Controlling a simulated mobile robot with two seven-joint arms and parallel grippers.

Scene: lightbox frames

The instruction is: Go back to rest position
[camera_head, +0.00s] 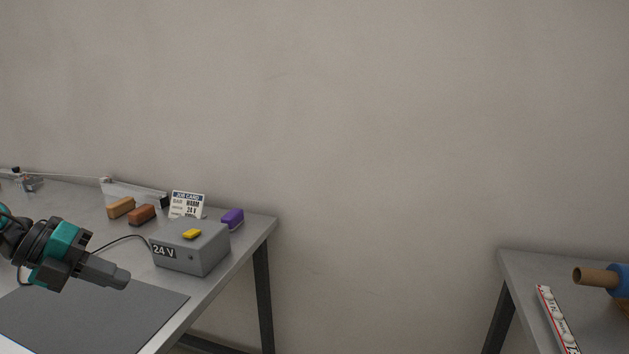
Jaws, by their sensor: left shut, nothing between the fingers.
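My left gripper (119,278) comes in from the left, above the dark mat (110,310) on the left table. It is shut with nothing in it and points to the right. The grey box marked 24 V (203,255) stands just beyond it to the right, with a small yellow piece (192,234) on top. My right gripper is not in view.
The left table (262,226) also holds a tan block (121,208), a brown block (142,215), a purple block (233,217) and a job card (187,204). A wide gap separates it from the right table (520,265), which bears a red-edged strip (556,320) and a blue roll (620,280).

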